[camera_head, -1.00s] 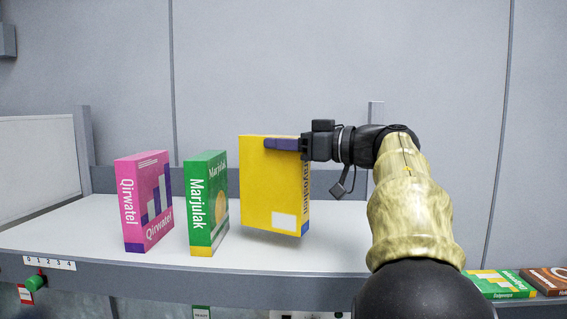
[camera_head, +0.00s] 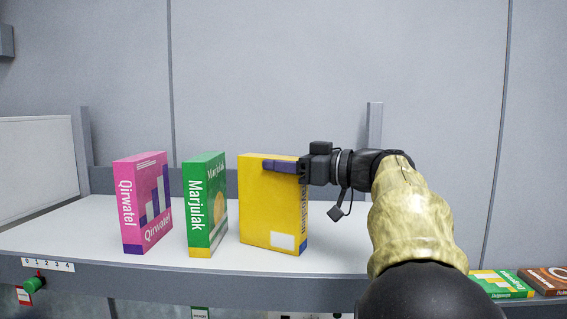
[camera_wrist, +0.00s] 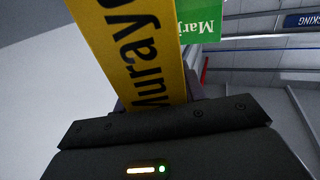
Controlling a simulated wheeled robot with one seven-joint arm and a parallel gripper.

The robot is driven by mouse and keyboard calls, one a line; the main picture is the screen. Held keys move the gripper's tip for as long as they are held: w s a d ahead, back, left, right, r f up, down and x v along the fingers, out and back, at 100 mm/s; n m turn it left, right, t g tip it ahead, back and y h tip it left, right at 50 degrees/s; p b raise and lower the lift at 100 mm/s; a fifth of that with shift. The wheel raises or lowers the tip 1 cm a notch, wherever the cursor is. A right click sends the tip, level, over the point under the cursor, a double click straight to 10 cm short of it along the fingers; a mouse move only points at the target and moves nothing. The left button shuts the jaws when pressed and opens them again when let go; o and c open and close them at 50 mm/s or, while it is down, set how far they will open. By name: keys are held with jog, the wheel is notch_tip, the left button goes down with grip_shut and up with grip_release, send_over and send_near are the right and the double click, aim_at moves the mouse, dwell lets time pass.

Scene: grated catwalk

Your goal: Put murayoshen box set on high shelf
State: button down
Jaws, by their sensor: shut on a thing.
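The yellow murayoshen box set (camera_head: 268,210) stands upright at the high shelf (camera_head: 120,275), right of a green Marjulak box. My gripper (camera_head: 282,166) is shut on its upper right part, coming from the right. The box's bottom appears at the shelf surface, but I cannot tell for sure if it touches. In the wrist view the yellow spine (camera_wrist: 140,50) with black lettering fills the space before my gripper (camera_wrist: 155,105); the fingertips are mostly hidden.
A green Marjulak box (camera_head: 206,205) and a pink Qirwatel box (camera_head: 143,203) stand on the shelf to the left. Shelf room is clear right of the yellow box. A green box (camera_head: 502,284) and a brown box (camera_head: 547,281) lie lower at the right.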

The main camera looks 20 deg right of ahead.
jog(key=c, duration=0.8)
grip_release()
jog(key=shift+w+r, duration=0.1)
jog(key=shift+r, duration=0.05)
jog(key=b+v, duration=0.4)
jog(key=v, duration=0.8)
